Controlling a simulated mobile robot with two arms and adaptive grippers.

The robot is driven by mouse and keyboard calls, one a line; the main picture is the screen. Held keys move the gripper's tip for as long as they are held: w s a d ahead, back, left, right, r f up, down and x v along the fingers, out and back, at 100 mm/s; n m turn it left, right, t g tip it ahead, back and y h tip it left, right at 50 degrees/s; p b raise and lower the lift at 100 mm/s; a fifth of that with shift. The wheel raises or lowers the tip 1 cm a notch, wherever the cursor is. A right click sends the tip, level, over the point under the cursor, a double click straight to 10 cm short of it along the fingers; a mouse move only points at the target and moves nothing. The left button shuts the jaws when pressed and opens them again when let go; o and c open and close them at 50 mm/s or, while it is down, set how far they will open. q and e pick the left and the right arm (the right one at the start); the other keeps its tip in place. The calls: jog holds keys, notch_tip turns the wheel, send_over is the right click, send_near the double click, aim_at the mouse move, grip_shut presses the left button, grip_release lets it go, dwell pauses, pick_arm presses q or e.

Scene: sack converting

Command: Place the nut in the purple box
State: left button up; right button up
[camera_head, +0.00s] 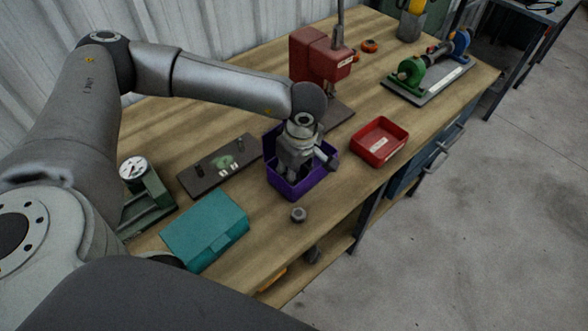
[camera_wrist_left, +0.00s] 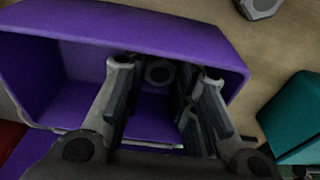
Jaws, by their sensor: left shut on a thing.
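The purple box (camera_head: 288,188) stands open on the wooden table, near its front edge. My left gripper (camera_head: 296,178) points down into it; the arm hides part of the box's inside. In the left wrist view, the purple box (camera_wrist_left: 190,38) surrounds the left gripper's fingertips (camera_wrist_left: 158,82). They are shut on a dark grey nut (camera_wrist_left: 158,71) with a round hole, inside the box's opening. Whether the nut touches the box floor cannot be told. A second grey nut (camera_head: 299,214) lies on the table in front of the box. My right gripper is not in view.
A red tray (camera_head: 366,153) stands right of the box, and a teal case (camera_head: 205,230) lies to the front left. A dark plate with small parts (camera_head: 205,179) lies left of the box. A red press (camera_head: 315,58) stands behind it.

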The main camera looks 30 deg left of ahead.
pick_arm(q)
jog(key=shift+f, duration=0.15)
jog(key=o, duration=0.7)
jog(key=shift+o, duration=0.2)
jog(key=shift+r, duration=0.4)
notch_tip(320, 180, up, 12)
jog(key=d+b, duration=0.1)
jog(key=b, duration=0.1)
jog(key=shift+s+d+f, duration=0.2)
jog(key=shift+d+f, duration=0.05)
